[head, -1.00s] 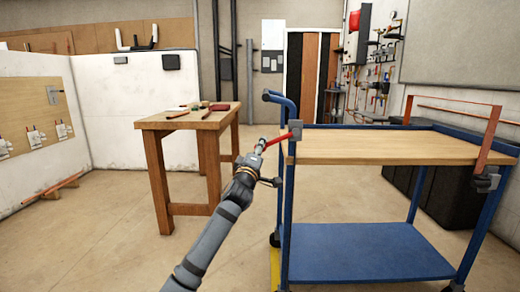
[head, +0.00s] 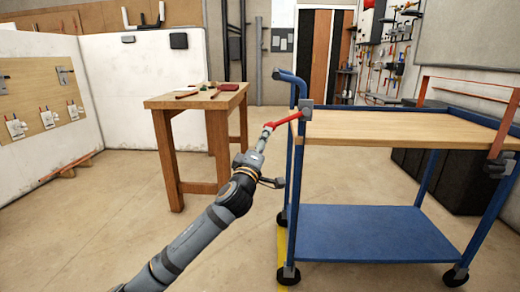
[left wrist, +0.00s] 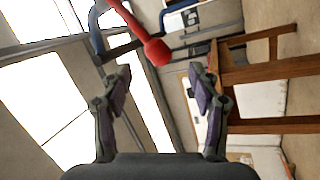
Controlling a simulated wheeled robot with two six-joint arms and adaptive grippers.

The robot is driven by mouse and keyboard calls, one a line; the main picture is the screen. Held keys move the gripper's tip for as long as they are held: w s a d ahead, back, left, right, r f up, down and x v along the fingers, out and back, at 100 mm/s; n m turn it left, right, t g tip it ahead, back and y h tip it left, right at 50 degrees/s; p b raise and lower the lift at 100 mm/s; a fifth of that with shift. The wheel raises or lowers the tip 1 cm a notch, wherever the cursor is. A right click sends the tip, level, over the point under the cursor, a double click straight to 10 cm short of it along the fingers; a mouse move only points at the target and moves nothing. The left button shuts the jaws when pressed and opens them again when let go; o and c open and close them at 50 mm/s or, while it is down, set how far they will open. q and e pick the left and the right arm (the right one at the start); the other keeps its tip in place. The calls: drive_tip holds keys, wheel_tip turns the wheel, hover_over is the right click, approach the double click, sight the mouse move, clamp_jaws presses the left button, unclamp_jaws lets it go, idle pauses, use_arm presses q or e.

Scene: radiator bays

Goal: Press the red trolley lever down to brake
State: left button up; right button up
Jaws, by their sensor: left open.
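The red lever (head: 288,118) sticks out to the left from a grey bracket at the near left corner of the trolley's wooden top (head: 400,127). It slopes down slightly toward its free end. My left gripper (head: 265,134) is at that end, reaching up from below left. In the left wrist view the lever's round red knob (left wrist: 158,52) shows beyond and between the open fingers (left wrist: 160,80), with no clear contact. The gripper holds nothing. My right gripper is not in view.
The blue trolley has a handle post (head: 293,88) beside the lever and a lower shelf (head: 370,232). A wooden table (head: 195,103) with small items stands behind and left. The floor between them is clear. A copper-coloured frame (head: 505,125) is at the trolley's right end.

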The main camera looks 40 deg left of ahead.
use_arm(q)
drive_tip(key=v, duration=0.4)
drive_tip(key=shift+d, duration=0.1)
idle(0.3)
